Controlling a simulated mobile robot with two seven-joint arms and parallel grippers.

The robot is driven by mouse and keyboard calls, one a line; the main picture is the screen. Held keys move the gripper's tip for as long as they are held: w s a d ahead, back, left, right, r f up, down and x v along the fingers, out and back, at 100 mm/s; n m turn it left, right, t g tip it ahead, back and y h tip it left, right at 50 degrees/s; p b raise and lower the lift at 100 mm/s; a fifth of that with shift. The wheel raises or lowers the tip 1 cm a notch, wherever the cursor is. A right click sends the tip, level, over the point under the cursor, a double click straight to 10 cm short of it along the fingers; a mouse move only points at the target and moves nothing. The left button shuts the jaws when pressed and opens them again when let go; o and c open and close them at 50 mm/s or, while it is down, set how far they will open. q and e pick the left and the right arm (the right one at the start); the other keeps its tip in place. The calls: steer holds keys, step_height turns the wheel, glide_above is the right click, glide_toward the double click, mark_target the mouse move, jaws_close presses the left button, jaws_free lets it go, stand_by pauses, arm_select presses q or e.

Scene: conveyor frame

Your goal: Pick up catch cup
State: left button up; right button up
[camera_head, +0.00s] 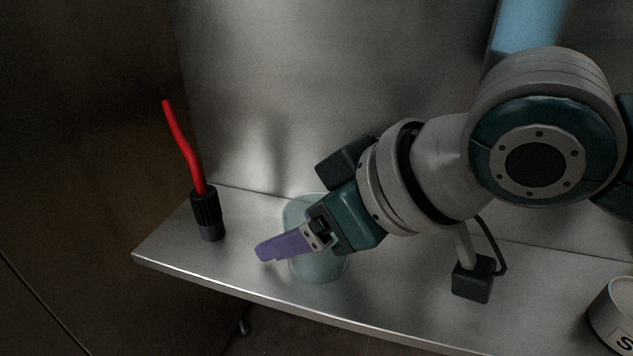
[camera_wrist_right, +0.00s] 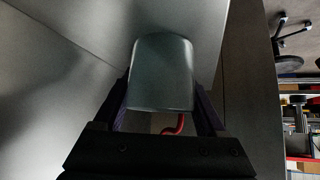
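The catch cup (camera_head: 318,267) is a translucent pale blue-green cup. It stands upright on the metal shelf, partly hidden by my right gripper. My right gripper (camera_head: 285,243) comes in from the right at a downward tilt, with one purple finger in front of the cup and the other out of sight behind it. In the right wrist view the cup (camera_wrist_right: 163,72) lies between the two spread fingers of my right gripper (camera_wrist_right: 164,105). The fingers look apart from its sides or barely beside them; firm contact is not visible. My left gripper is not in view.
A black-handled tool with a red tip (camera_head: 206,212) stands on the shelf (camera_head: 245,280) at the left. A white labelled can (camera_head: 614,312) is at the right end. A metal back wall (camera_head: 300,100) rises behind the shelf, whose front edge is close to the cup.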

steer(key=c, duration=0.8)
